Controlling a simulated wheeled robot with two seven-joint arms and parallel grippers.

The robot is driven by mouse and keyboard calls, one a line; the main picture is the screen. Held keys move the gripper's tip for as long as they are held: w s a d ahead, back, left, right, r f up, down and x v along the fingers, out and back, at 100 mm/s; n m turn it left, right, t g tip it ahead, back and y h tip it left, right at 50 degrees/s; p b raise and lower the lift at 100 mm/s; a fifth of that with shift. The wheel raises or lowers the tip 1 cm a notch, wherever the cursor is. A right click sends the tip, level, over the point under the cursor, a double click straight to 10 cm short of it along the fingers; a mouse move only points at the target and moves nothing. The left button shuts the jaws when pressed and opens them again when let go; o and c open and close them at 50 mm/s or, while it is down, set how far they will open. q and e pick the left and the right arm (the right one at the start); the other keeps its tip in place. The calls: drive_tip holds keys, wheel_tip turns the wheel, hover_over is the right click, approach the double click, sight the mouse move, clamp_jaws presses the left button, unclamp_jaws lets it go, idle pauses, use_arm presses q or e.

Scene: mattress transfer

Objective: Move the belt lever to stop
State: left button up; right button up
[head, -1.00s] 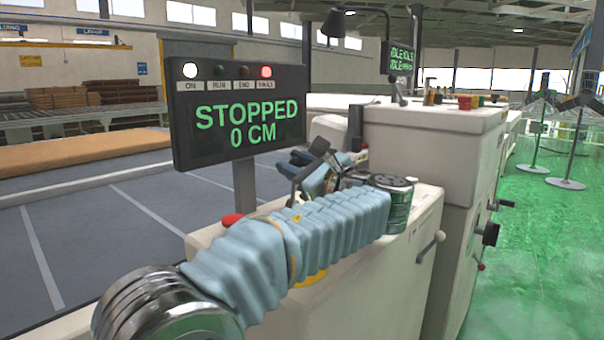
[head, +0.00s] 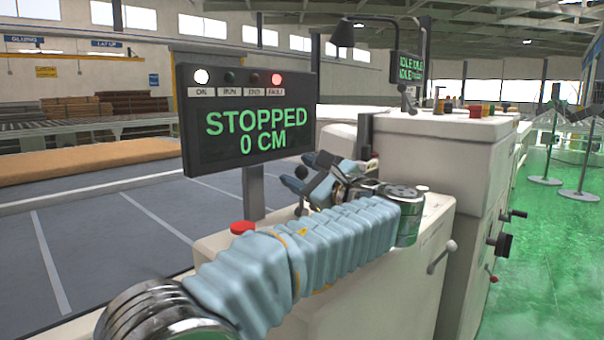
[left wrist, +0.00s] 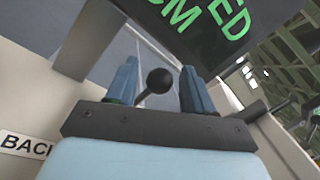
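A belt lever with a round black knob (left wrist: 160,80) shows in the left wrist view, on a thin dark stem. My left gripper (left wrist: 157,85) is open, its two blue fingers on either side of the knob with gaps visible. In the head view my left gripper (head: 308,178) reaches over the pale machine console just right of the display; the lever is not clearly visible there, among the gripper and wrist parts. The display (head: 250,118) reads STOPPED, 0 CM, with white and red lamps lit. My right gripper is not in view.
A red button (head: 242,227) is on the console (head: 420,270) beside my forearm. Side handles (head: 441,257) stick out to the right. A taller cabinet (head: 440,145) stands behind. A label reading BACK (left wrist: 22,145) is at the wrist view's left.

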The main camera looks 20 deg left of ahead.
use_arm(q)
wheel_tip(320, 180, up, 3)
drive_tip(key=shift+f+p, duration=0.15)
drive_tip(key=shift+p, duration=0.3)
drive_tip(key=s+d+r, duration=0.2)
drive_tip(key=s+r, duration=0.3)
drive_tip(key=s, duration=0.1)
drive_tip(key=s+d+r, duration=0.3)
drive_tip(key=s+r, duration=0.2)
drive_tip(key=s, duration=0.2)
drive_tip(key=shift+d+r, duration=0.15)
drive_tip(key=shift+d, duration=0.1)
